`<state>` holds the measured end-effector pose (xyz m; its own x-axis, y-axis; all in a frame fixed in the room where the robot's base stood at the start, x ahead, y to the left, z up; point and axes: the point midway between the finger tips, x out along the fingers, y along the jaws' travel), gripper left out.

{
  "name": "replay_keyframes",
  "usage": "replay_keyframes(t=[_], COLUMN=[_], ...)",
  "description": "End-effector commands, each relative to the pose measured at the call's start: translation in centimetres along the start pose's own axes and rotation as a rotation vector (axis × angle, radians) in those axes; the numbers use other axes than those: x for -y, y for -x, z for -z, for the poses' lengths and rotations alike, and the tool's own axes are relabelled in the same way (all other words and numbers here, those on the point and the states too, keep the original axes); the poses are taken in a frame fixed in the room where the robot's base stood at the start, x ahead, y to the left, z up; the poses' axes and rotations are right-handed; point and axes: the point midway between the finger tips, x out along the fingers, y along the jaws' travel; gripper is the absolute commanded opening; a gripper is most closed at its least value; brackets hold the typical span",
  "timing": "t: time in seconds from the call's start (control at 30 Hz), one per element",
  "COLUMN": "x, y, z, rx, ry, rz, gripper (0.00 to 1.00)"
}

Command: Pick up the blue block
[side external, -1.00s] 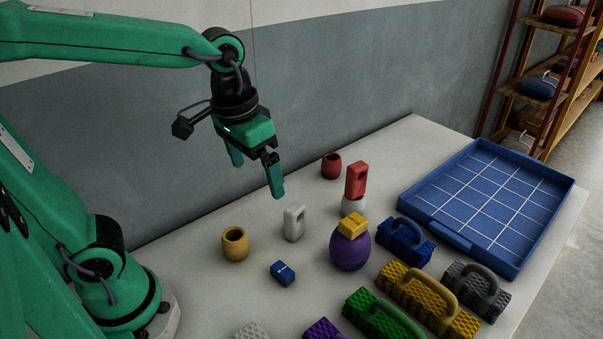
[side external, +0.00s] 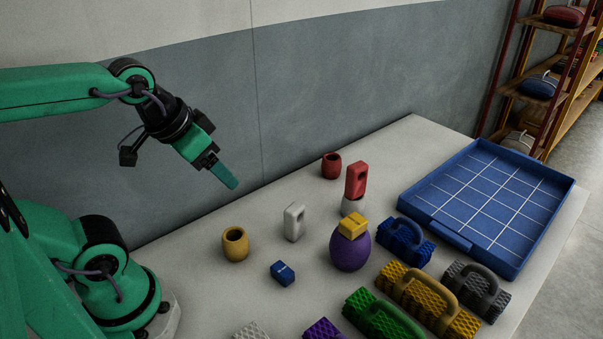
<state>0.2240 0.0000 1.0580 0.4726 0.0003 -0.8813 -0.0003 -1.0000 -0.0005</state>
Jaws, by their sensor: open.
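The small blue block (side external: 283,273) lies on the grey table, in front of and to the right of the yellow cup. It stands apart from its neighbours. My gripper (side external: 226,178) is in the air above the table's back left part, up and to the left of the blue block. It is tilted, with its fingers pointing down to the right. It is open and nothing shows between its fingers; one finger is mostly hidden behind the other.
Several ridged handled pieces fill the front right. A blue tray (side external: 437,236) lies at right. A red block (side external: 355,180) stands on a white piece.

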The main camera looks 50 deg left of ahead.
Motion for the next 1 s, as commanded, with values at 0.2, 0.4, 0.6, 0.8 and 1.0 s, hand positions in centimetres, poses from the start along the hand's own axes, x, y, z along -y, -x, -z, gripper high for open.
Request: replay_keyframes(t=[0.2, 0.4, 0.6, 0.8, 1.0], x=[0.0, -0.2, -0.9, -2.3, -3.8], y=[0.0, -0.4, -2.0, -4.6, -7.7], z=[0.0, 0.2, 0.7, 1.3, 1.5], rx=[0.001, 0.015, 0.066, 0.147, 0.233], ry=[0.0, 0.003, 0.011, 0.026, 0.039], rz=[0.0, -0.004, -0.016, -0.028, -0.032], gripper=[0.71, 0.71, 0.71, 0.71, 0.71])
